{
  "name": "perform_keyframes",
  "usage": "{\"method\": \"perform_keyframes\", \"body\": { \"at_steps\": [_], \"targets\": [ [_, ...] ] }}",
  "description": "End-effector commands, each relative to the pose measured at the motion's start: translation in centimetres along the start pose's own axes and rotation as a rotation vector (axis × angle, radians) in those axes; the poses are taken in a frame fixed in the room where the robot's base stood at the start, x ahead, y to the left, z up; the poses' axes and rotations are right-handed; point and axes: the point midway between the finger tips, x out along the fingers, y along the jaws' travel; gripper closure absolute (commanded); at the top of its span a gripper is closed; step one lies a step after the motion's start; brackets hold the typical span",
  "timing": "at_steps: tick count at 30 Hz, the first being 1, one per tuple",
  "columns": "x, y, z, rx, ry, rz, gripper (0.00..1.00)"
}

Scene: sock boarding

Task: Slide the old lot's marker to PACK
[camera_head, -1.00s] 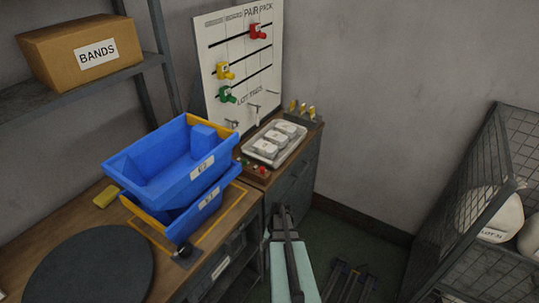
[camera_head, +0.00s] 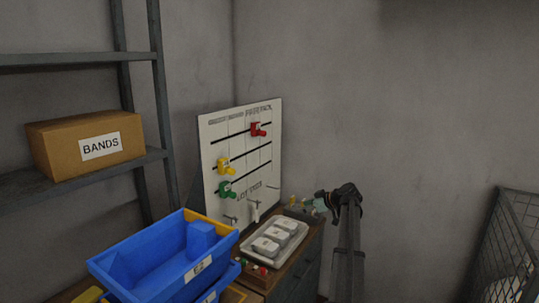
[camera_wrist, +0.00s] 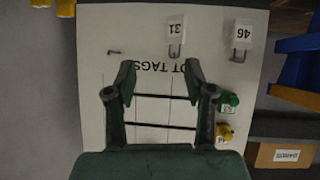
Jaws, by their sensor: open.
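The white board (camera_head: 207,170) has several dark horizontal rails, with lettering along its top that is hard to read now. A red marker (camera_head: 258,129) sits toward the right end of the top rail. A yellow marker (camera_head: 225,167) and a green marker (camera_head: 226,189) sit at the left of the lower rails. In the wrist view the board appears upside down, with the green marker (camera_wrist: 229,99) and yellow marker (camera_wrist: 225,132) right of my fingers; the red one is hidden. My gripper (camera_wrist: 160,75) is open and empty before the board. In the head view it (camera_head: 318,202) is right of the board.
Tags reading 31 (camera_wrist: 175,28) and 46 (camera_wrist: 241,33) hang on hooks by LOT TAGS. Below the board stands a tray (camera_head: 258,256) of white blocks. Blue bins (camera_head: 150,265) are at front left, a BANDS box (camera_head: 60,155) on the shelf, a wire cage (camera_head: 500,250) at right.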

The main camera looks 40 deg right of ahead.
Motion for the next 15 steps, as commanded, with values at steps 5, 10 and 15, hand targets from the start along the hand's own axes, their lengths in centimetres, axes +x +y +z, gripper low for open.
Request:
{"method": "perform_keyframes", "body": {
  "at_steps": [5,10,15],
  "targets": [
    [-3.8,3.8,-15.1,-0.049,0.314,0.012,0.46],
    [-7.2,4.6,-23.3,-0.066,0.492,0.007,0.46],
    [-8.2,4.5,-26.1,-0.07,0.553,0.001,0.46]
  ]
}}
